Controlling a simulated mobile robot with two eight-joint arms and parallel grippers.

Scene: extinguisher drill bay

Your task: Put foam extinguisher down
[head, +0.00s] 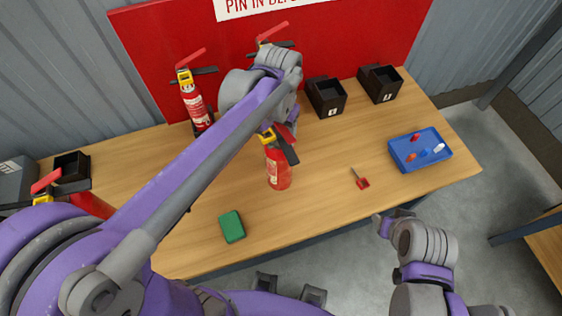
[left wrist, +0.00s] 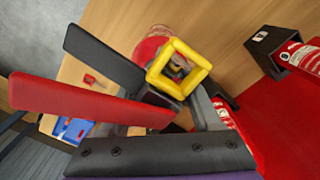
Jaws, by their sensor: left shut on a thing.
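A red extinguisher (head: 278,170) with a yellow collar and black handle is upright over the middle of the table. My left gripper (head: 286,128) is shut on it at the handle, partly hidden by my own wrist. In the left wrist view its yellow square ring (left wrist: 180,68), red lever (left wrist: 90,100) and black handle (left wrist: 100,60) fill the middle. I cannot tell whether its base touches the table or whether it is the foam one. My right gripper (head: 388,222) is off the table's front edge, with its jaws unclear.
Another extinguisher (head: 196,105) stands at the back left; more show behind my arm and at the far left. Two black bins (head: 325,97) (head: 380,84) stand at the back. A green block (head: 232,226), a red-handled pin (head: 362,182) and a blue tray (head: 405,165) surround clear wood.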

